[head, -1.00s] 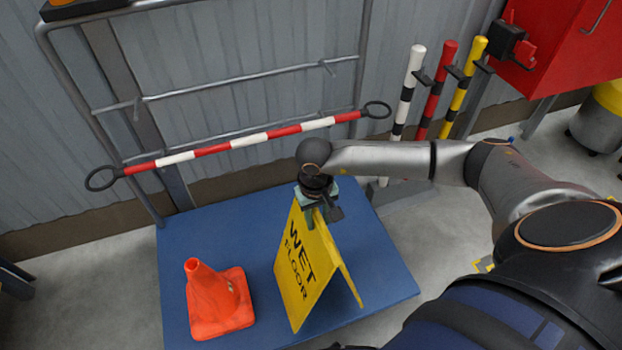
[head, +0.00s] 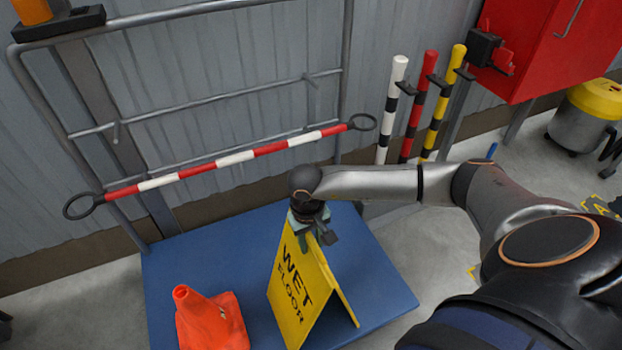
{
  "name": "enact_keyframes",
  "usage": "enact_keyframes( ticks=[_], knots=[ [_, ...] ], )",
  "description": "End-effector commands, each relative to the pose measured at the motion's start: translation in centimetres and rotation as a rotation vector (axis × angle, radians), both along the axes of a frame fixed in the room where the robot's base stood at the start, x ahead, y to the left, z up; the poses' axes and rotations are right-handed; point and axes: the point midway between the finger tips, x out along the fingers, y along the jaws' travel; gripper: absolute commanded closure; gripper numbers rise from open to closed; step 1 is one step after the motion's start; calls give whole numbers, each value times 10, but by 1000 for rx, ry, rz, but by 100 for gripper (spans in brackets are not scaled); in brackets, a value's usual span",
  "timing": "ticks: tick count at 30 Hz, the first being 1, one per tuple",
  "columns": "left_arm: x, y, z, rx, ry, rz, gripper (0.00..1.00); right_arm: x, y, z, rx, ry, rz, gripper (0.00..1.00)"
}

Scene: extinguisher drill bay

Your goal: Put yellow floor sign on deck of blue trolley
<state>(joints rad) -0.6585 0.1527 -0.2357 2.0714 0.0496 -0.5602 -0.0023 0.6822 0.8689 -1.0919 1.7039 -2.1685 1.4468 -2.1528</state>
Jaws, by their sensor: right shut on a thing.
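The yellow floor sign (head: 301,291), lettered "WET FLOOR", stands upright as a tent over the blue deck of the trolley (head: 205,257). Its lower edges are at or very near the deck; the bottom of the front panel is near the picture's lower edge, so I cannot tell for sure that it touches. My right gripper (head: 309,238) is at the sign's top ridge, shut on it, pointing down. My arm comes in from the right. My left gripper is not in view.
An orange cone (head: 210,322) stands on the deck left of the sign. A red-and-white bar (head: 228,160) hangs across the trolley's grey rail frame (head: 205,94) behind. Striped posts (head: 416,110) and a red cabinet (head: 546,45) stand at the back right. Bare deck lies behind the cone.

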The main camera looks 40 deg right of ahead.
Motion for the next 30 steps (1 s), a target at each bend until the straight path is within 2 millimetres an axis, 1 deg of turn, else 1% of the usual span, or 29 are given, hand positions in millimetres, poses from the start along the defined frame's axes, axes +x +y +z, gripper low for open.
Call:
enact_keyframes(
  ticks=[1, 6, 9, 16, 19, 21, 23, 30],
  knots=[
    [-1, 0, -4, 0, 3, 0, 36, -1, 2, -6, 3, 1, 2, 63],
    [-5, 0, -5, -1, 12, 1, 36, -1, 2, -5, 3, 1, 2, 44],
    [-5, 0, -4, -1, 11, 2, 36, -1, 2, -5, 3, 1, 2, 34],
    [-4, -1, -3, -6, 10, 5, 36, -1, 1, -4, 2, 1, 1, 34],
    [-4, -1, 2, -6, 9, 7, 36, -1, 1, 1, 2, 1, 1, 34],
    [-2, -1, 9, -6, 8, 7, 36, -1, 1, 7, 2, 2, 1, 34],
    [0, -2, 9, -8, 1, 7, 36, 0, 2, 17, 1, -2, 3, 34],
    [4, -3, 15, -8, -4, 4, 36, 1, 4, 72, 2, -4, 2, 34]
  ],
)
